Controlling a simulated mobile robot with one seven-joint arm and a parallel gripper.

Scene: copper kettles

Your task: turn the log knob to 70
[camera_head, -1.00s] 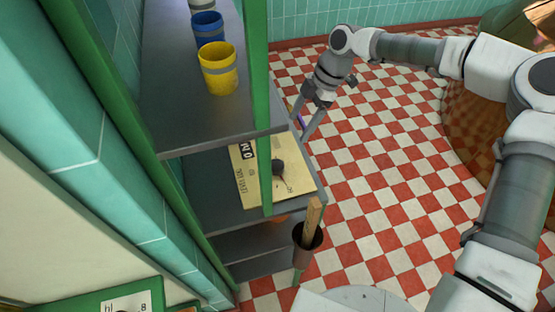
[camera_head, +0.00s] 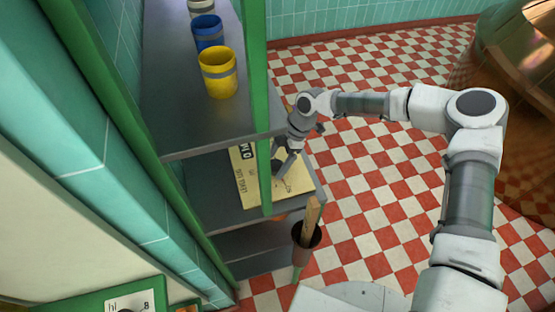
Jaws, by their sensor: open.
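The log panel (camera_head: 248,188) is a cream board with dark lettering. It lies on the middle shelf, partly behind the green post. Its dark round knob is now mostly hidden by my gripper and the post. My gripper (camera_head: 282,168) is open and hangs over the panel at the knob, with its fingers pointing down. I cannot tell whether the fingers touch the knob or stand around it. The scale figures and the pointer are too small or too covered to read.
The green shelf post (camera_head: 262,120) stands close to the left of my gripper. The upper shelf (camera_head: 190,125) holds a yellow cup (camera_head: 218,73), a blue cup (camera_head: 208,33) and a white cup. A holder (camera_head: 306,236) with a wooden handle hangs at the shelf's front corner. A copper kettle (camera_head: 520,90) stands right.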

